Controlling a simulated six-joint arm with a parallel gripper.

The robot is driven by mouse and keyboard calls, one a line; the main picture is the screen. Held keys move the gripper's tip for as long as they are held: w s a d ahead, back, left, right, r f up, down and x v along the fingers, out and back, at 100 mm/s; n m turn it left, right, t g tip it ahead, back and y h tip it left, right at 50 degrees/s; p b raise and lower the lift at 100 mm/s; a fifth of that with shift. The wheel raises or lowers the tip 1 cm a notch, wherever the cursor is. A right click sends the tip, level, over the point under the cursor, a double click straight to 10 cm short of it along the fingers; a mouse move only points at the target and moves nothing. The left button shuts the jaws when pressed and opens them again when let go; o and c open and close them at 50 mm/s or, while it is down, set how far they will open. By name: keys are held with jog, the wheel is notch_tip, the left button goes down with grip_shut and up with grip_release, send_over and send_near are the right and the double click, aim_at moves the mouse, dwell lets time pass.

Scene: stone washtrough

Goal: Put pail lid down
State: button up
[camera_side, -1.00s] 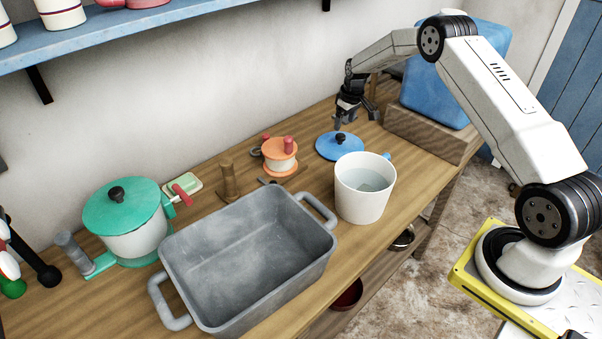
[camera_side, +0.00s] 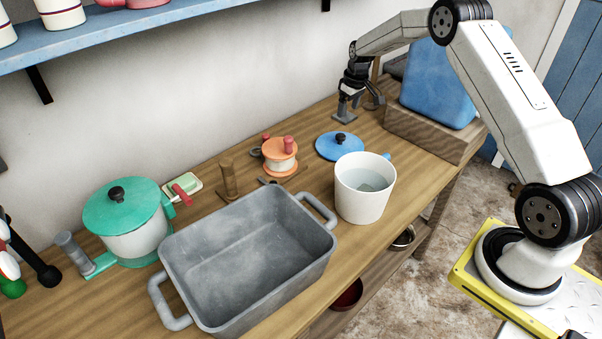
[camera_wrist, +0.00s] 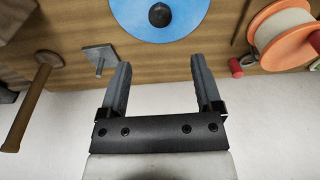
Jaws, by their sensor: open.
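The pail lid is a flat blue disc (camera_side: 328,148) with a black knob. It lies on the wooden bench behind the white pail (camera_side: 362,202), which stands uncovered with water in it. The lid also shows at the top of the wrist view (camera_wrist: 185,22), partly cut off by the frame edge. My gripper (camera_side: 362,104) is open and empty, above the bench near the wall, behind the lid and apart from it. In the wrist view, nothing is between its fingers (camera_wrist: 160,68).
A grey stone trough (camera_side: 250,255) is left of the pail. An orange spool (camera_side: 280,155) sits left of the lid. A green-lidded pot (camera_side: 130,220) stands far left. A blue container (camera_side: 438,85) on a wooden block is at right.

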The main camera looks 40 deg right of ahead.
jog(key=shift+a, duration=0.1)
jog(key=s+a+r, duration=0.3)
jog(key=s+a, duration=0.2)
jog(key=a, duration=0.3)
jog(key=s+a+r, duration=0.3)
jog(key=s+a, duration=0.2)
jog(key=a, duration=0.2)
jog(key=s+a, duration=0.5)
jog(key=s, duration=0.3)
jog(key=s+a, duration=0.4)
jog(key=s, duration=0.5)
jog(key=shift+a+r+t, duration=0.25)
jog(key=shift+a+t, duration=0.15)
